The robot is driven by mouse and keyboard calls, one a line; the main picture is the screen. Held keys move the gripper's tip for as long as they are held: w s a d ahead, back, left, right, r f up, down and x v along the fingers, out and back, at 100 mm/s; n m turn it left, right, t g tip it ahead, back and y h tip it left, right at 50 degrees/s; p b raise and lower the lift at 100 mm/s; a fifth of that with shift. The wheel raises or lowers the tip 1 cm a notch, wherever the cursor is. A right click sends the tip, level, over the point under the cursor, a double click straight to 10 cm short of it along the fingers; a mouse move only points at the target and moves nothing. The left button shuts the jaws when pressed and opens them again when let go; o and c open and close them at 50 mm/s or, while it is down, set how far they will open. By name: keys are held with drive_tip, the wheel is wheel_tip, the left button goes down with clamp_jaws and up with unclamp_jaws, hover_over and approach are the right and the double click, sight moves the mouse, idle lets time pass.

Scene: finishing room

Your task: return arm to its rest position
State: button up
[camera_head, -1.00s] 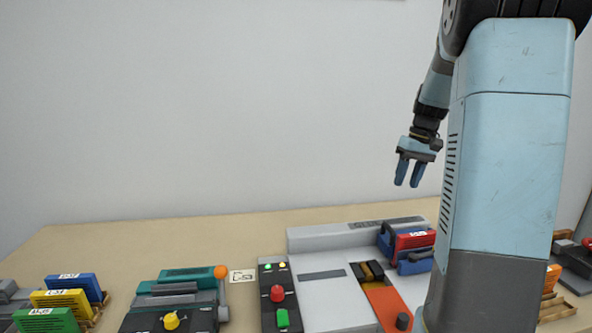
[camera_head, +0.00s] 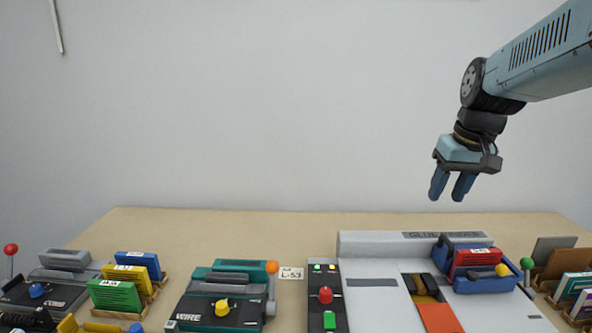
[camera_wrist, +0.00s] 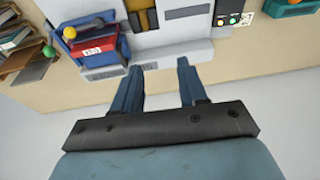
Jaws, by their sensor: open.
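My gripper (camera_head: 452,186) hangs in the air at the right of the head view, above the back of the bench and the large grey machine (camera_head: 362,245). Its two blue fingers are apart, point down and hold nothing. In the wrist view my gripper (camera_wrist: 158,85) shows the same open fingers with empty space between them. The arm reaches in from the upper right edge of the head view.
The wooden bench (camera_head: 150,222) holds a teal wire machine (camera_head: 225,300), racks of coloured blocks (camera_head: 115,296), a red block (camera_head: 472,263) in a blue clamp on the grey machine, and a rack (camera_head: 560,262) at right.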

drive_tip(key=s+a+f+t, duration=0.2)
drive_tip(key=s+a, duration=0.4)
drive_tip(key=s, duration=0.5)
drive_tip(key=shift+a+t+h, duration=0.3)
